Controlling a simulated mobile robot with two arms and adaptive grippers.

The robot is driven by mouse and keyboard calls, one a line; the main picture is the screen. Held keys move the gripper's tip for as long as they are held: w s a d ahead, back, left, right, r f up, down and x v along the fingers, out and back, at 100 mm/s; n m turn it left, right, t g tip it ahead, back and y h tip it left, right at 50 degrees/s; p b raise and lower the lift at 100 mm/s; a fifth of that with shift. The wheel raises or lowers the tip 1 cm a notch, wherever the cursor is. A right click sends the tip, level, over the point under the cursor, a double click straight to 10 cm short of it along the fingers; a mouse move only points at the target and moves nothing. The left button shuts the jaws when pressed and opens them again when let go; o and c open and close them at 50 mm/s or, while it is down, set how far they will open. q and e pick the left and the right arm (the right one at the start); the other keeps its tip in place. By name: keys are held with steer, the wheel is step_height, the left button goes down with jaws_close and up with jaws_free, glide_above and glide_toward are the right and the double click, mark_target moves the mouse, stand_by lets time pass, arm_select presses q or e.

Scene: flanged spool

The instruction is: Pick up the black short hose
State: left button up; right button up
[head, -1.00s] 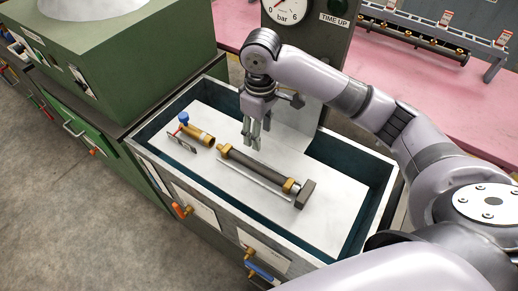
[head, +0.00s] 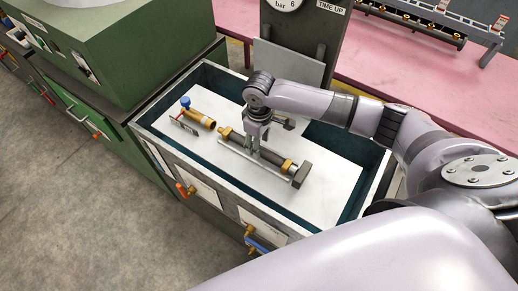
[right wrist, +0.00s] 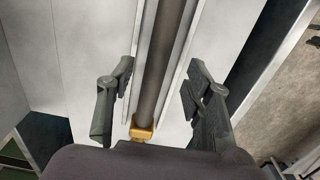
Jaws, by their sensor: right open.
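The black short hose (head: 267,153) lies on the pale plate in the trough, with brass fittings at its ends. It also shows in the right wrist view as a dark tube (right wrist: 160,60) with a brass fitting (right wrist: 142,131) near the bottom. My right gripper (head: 253,152) is over the hose, pointing down. In the right wrist view its open fingers (right wrist: 160,92) stand one on each side of the hose, with gaps to it. Whether the fingertips reach down beside the hose I cannot tell. My left gripper is not in view.
A brass fitting with a blue knob (head: 200,117) lies to the left of the hose. A dark block (head: 301,175) sits at the hose's right end, and a thin rod (head: 250,160) runs along its front. The trough's rim (head: 160,148) surrounds the plate.

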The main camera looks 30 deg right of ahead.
step_height(320, 180, down, 4)
steer(key=shift+w+r+p, duration=0.15)
steer(key=shift+p, duration=0.3)
steer(key=shift+c, duration=0.4)
steer(key=c, duration=0.4)
jaws_close()
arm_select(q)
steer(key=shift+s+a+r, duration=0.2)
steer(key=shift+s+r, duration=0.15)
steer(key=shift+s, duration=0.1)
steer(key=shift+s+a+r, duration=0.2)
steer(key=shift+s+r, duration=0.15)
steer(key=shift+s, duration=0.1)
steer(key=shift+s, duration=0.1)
